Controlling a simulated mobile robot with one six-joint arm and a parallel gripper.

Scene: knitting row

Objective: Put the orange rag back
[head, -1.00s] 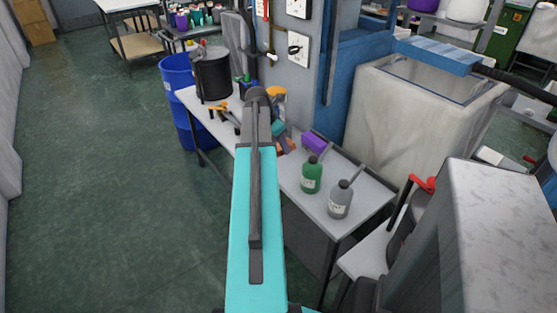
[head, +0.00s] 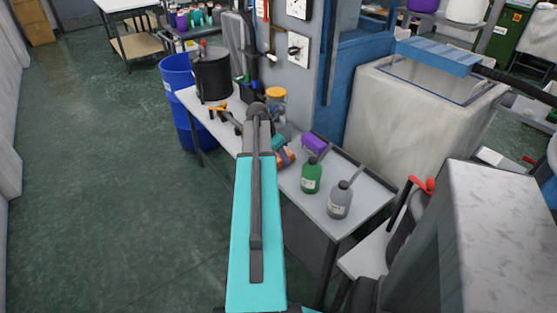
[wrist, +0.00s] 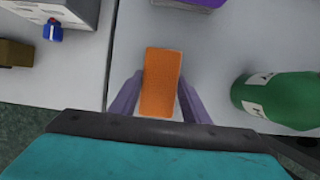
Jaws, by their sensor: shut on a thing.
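The orange rag (wrist: 161,82) is a small flat rectangle in the wrist view, between the two purple-grey fingers of my gripper (wrist: 160,90). My gripper is shut on it, over a light grey worktop (wrist: 215,55). I cannot tell whether the rag touches the worktop. In the head view my teal arm reaches over the bench (head: 357,214) and partly hides the gripper end. A small orange patch shows just right of the arm there, too small to make out clearly.
A green bottle (head: 312,176) stands right of the gripper, with a grey bottle (head: 340,199) nearer and a purple item (head: 316,145) behind. An orange-lidded jar (head: 276,97), a black bucket (head: 212,76) and tools stand farther back. A worktop seam runs left of the rag.

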